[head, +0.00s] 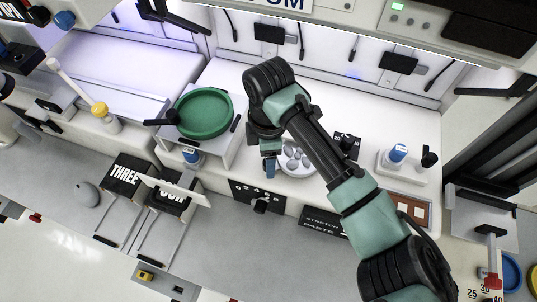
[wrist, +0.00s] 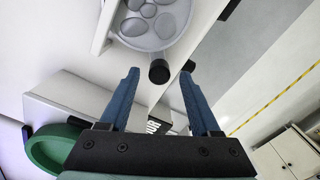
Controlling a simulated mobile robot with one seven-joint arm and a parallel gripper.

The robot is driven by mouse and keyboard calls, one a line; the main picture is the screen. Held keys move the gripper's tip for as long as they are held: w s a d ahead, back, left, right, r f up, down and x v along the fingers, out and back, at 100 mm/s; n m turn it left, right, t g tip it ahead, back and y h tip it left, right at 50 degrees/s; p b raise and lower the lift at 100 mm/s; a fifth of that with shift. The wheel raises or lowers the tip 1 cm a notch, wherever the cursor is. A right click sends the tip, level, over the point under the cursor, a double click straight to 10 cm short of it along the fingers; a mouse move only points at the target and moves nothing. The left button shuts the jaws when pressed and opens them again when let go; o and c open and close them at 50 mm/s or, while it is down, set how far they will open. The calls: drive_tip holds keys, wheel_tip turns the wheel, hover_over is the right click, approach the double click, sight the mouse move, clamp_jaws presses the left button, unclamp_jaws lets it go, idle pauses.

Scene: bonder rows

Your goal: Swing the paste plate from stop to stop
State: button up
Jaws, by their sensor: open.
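A round grey plate with several shallow wells (head: 296,158) lies on the white bench top, partly hidden by my arm in the head view; I take it for the paste plate. In the wrist view the plate (wrist: 172,35) is at the top, with a black round knob (wrist: 159,72) at its near edge. My gripper (head: 269,167) is at the left of the plate. In the wrist view my gripper (wrist: 160,76) is open, and the knob shows between its blue fingertips. I cannot tell their depth apart, and no contact shows.
A green round dish (head: 205,128) with a black handle (head: 161,122) sits on a white stand to the left. A bottle with a blue cap (head: 399,151) stands to the right. Below are a numbered dial panel (head: 242,193) and a dark "STRETCH PASTE" label (head: 322,222).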

drive_tip(key=shift+f, duration=0.7)
clamp_jaws()
idle(1.0)
